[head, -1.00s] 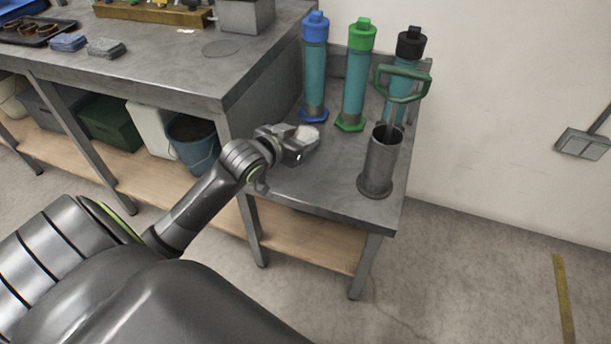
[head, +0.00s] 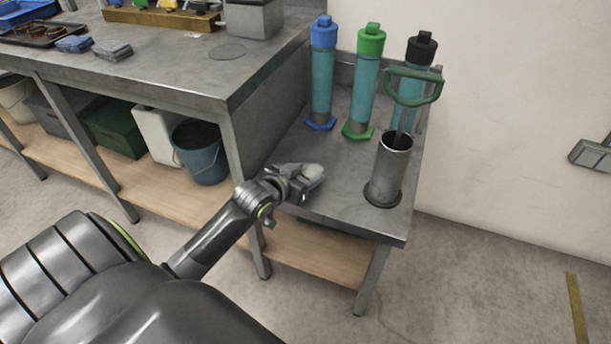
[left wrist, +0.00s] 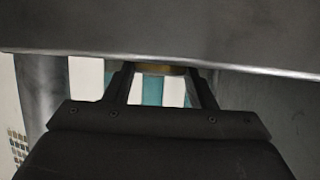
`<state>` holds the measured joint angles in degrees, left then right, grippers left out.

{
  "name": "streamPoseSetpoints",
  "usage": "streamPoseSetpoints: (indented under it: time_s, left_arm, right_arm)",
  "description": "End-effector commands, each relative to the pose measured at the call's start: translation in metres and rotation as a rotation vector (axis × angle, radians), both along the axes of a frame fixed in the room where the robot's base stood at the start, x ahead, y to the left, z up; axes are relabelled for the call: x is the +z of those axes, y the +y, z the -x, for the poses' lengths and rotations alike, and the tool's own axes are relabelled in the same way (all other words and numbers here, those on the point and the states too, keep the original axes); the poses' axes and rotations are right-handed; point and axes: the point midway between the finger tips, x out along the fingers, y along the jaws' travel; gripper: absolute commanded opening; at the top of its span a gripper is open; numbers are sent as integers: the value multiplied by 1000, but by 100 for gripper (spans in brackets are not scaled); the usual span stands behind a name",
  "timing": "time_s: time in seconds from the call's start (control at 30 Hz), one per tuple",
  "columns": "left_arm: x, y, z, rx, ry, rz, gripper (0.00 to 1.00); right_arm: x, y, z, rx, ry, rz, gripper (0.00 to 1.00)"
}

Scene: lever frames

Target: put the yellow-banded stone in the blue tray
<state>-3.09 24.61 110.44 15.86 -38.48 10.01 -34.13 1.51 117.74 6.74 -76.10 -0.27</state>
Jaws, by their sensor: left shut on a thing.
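My left gripper (head: 307,182) is shut on a pale grey stone (head: 314,171) and holds it over or near the front left part of the low side bench. In the left wrist view a yellowish strip of the held stone (left wrist: 162,69) shows between the fingertips, matching the yellow-banded stone; most of it is hidden there. The blue tray (head: 28,13) lies at the far upper left on the long workbench, partly cut off by the picture edge. My right gripper is not in view.
On the side bench (head: 338,190) stand blue-capped (head: 322,75), green-capped (head: 364,80) and black-capped (head: 417,60) cylinders and a metal tube with a green handle (head: 388,170). The higher workbench (head: 165,70) bears a dark tray (head: 35,38), folded cloths (head: 112,50) and a grey box (head: 250,18).

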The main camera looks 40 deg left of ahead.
Motion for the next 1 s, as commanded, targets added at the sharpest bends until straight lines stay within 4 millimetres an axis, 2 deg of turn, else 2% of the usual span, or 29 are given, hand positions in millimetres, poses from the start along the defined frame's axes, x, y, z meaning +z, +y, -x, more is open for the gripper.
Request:
streamPoseSetpoints:
  time_s: [0.27, 0.3, 0.47, 0.8, 1.0]
  left_arm:
    - [-2, 0, 0, 0, 0, 0, 27]
    - [-3, 0, 0, 0, 1, 0, 52]
    - [-2, 0, 0, 0, 0, 0, 72]
    - [2, 0, 0, -1, -1, -2, 72]
    - [13, 1, 26, -1, 2, -3, 72]
  right_arm:
    - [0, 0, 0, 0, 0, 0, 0]
    - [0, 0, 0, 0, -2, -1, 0]
    - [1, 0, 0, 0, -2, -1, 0]
    - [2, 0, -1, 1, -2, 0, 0]
    - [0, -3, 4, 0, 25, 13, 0]
